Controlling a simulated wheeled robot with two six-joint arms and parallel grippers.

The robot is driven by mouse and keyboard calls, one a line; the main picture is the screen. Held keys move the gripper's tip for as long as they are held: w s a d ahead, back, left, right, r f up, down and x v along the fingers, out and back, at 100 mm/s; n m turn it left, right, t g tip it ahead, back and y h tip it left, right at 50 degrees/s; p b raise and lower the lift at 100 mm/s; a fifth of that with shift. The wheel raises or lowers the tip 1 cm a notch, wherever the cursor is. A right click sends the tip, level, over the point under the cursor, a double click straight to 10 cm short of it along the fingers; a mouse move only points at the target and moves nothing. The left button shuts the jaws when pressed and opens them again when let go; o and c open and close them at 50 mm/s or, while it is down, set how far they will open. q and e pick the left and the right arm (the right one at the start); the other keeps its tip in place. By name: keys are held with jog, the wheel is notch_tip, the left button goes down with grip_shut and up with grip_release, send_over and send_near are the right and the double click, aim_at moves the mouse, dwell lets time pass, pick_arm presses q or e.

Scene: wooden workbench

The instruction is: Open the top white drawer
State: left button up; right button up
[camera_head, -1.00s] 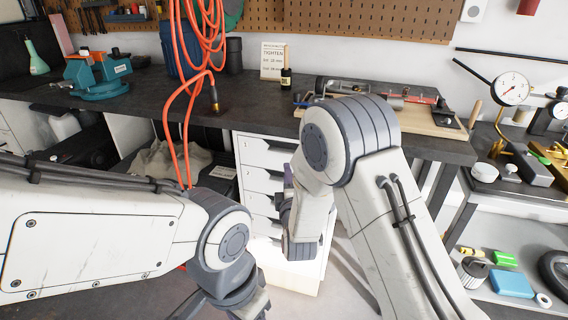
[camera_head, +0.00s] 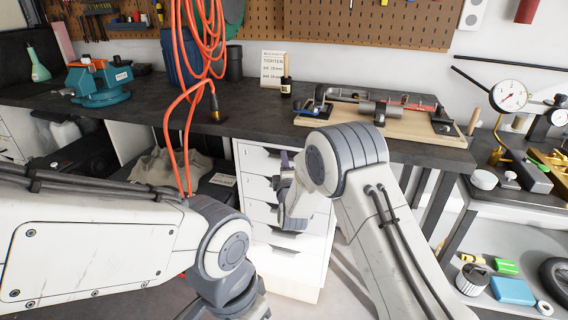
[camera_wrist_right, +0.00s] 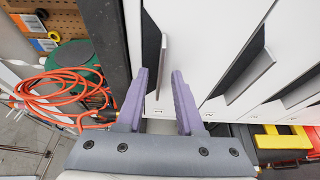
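The top white drawer (camera_head: 252,158) is the uppermost in a white drawer cabinet under the workbench, and it looks closed. My right gripper (camera_head: 283,163) is at the cabinet's front near this drawer, partly hidden by my right arm. In the right wrist view its two purple fingers (camera_wrist_right: 162,100) are apart. A thin white handle tab (camera_wrist_right: 163,62) with a dark slot beside it shows between and just beyond the fingertips. I cannot tell whether the fingers touch it. My left arm crosses the lower left of the head view, but its gripper fingers do not show.
The dark bench top (camera_head: 240,118) overhangs the cabinet. Lower drawers (camera_head: 262,212) look closed. An orange cable (camera_head: 184,150) hangs over the bench edge left of the cabinet. A side cart (camera_head: 520,205) stands at the right.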

grip_shut()
dwell(1.4)
